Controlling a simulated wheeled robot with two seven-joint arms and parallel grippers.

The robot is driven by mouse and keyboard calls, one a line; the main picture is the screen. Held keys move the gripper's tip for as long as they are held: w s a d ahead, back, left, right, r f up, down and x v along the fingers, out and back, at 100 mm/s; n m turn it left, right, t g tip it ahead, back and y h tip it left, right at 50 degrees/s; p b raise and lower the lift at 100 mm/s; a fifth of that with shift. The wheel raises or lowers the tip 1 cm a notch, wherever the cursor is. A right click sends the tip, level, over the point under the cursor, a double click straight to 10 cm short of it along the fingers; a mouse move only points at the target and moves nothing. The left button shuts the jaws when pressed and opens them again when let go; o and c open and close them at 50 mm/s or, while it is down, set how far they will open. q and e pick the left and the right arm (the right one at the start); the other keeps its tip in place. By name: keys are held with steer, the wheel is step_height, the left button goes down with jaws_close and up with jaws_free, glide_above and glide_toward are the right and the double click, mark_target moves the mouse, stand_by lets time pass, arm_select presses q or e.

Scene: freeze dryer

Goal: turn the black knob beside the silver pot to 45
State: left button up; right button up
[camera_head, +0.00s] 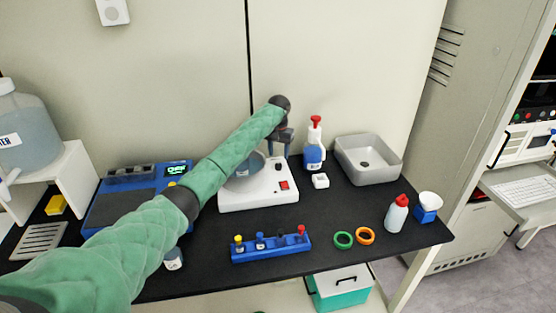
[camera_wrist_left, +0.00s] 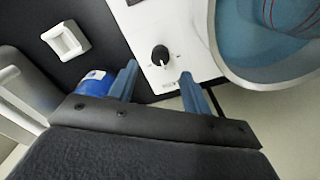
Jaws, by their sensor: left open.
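The black knob (camera_wrist_left: 160,55) shows in the left wrist view on the white base (camera_wrist_left: 145,22), with a pale pointer line on it. The silver pot (camera_wrist_left: 222,40) is to its right, with blue inside. My left gripper (camera_wrist_left: 160,86) is open and empty, its two blue-grey fingers below the knob in the picture and apart from it. In the head view my left gripper (camera_head: 280,150) is above the white base (camera_head: 243,200), by the silver pot (camera_head: 243,175), which my arm partly covers. My right gripper is not in view.
A white bottle with a red top and blue label (camera_head: 313,155), a small white dish (camera_head: 320,181) and a grey basin (camera_head: 352,168) stand right of the base. A blue rack (camera_head: 270,250) and green and orange rings (camera_head: 365,235) lie in front. The black table's right front is partly clear.

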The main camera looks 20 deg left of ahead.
mark_target(279, 164)
arm_select(q)
step_height(279, 164, down, 4)
steer(key=shift+w+a+f+p, duration=0.1)
steer(key=shift+w+p, duration=0.05)
steer(key=shift+p, duration=0.4)
steer(key=shift+f, duration=0.75)
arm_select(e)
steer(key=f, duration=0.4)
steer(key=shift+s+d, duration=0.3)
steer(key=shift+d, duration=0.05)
arm_select(q)
steer(key=c, duration=1)
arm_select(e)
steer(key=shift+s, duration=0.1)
